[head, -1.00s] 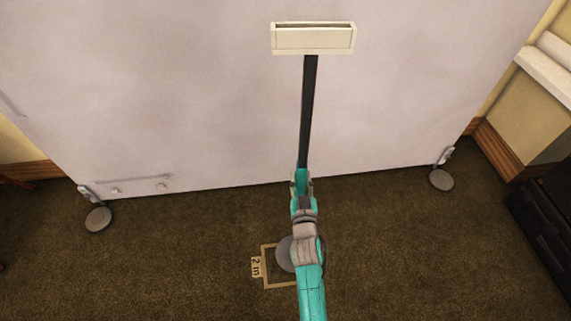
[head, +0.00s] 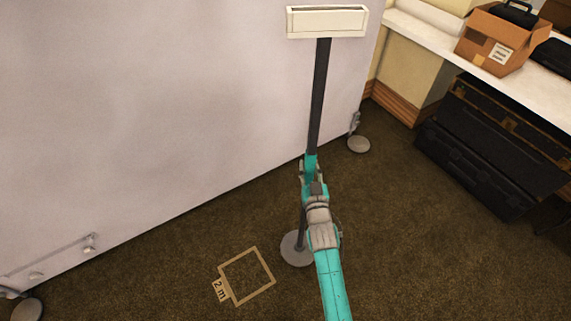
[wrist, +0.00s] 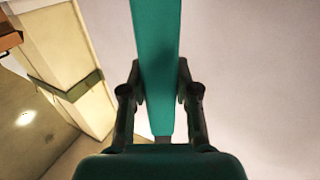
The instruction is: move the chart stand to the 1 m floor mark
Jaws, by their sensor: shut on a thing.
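The chart stand has a cream tray-like top (head: 327,23), a dark pole (head: 319,100) and a round grey base (head: 295,249). It stands upright on the dark carpet. My gripper (head: 310,178) is shut on the pole, low down. In the wrist view my gripper (wrist: 161,100) has a finger on each side of a teal upright piece, which seems part of the stand. The base is just right of a square floor mark (head: 247,276) labelled "2 m" and outside it. My arm hides part of the base. No 1 m mark shows.
A big pale backdrop (head: 150,110) stands close behind on round grey feet, one (head: 358,144) at right. Dark cases (head: 490,150) stand under a white counter (head: 430,38) at right, with a cardboard box (head: 497,40) on it. Carpet right of the stand is open.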

